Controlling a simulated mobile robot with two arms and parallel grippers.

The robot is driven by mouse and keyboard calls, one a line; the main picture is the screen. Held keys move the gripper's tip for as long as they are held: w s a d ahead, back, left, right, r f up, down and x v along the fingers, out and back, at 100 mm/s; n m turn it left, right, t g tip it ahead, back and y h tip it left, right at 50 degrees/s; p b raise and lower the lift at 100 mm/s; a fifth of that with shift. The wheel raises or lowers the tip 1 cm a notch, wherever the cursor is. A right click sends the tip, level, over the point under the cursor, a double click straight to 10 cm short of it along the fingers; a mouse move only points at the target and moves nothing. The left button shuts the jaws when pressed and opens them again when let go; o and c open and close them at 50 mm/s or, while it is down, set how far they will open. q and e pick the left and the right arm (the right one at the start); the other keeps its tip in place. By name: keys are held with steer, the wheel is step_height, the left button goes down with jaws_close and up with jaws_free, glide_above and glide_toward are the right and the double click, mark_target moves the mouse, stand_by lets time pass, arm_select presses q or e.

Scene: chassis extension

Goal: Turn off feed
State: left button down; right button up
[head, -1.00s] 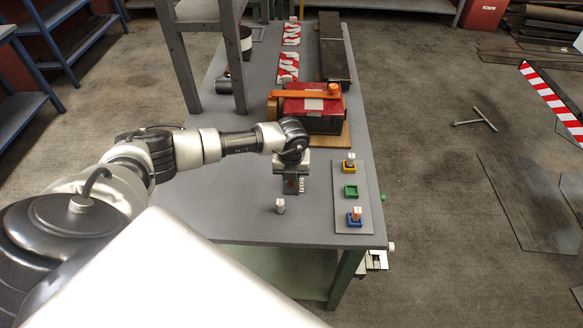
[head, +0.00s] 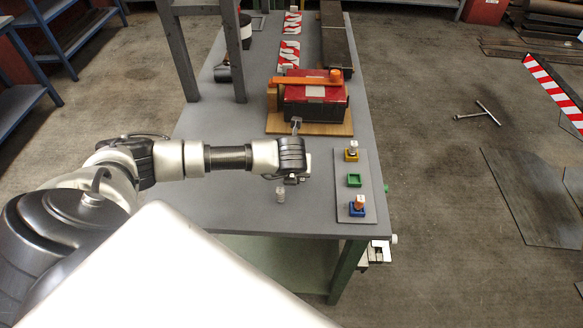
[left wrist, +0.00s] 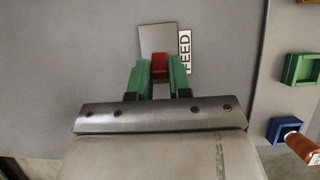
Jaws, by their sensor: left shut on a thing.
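My left gripper (head: 291,179) is low over the near part of the grey table, left of the strip with coloured holders. Its fingers are mostly hidden in the head view. In the left wrist view, my left gripper (left wrist: 160,70) has green fingers shut on a small red piece (left wrist: 160,64). This piece is in front of a pale square plate (left wrist: 158,38). A white label reading FEED (left wrist: 185,50) is just right of the plate. My right gripper is in neither view.
The strip (head: 345,171) carries yellow (head: 351,157), green (head: 354,180) and blue holders (head: 357,211). A small grey post (head: 280,195) stands near the gripper. A red box (head: 318,95) with an orange bar sits farther back on a wooden board (head: 335,127).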

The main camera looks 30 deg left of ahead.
arm_select(q)
steer(key=c, duration=1)
jaws_free()
steer(key=shift+c, duration=0.2)
steer(key=b+v, duration=0.2)
steer(key=v, duration=0.9)
steer(key=shift+f, duration=0.1)
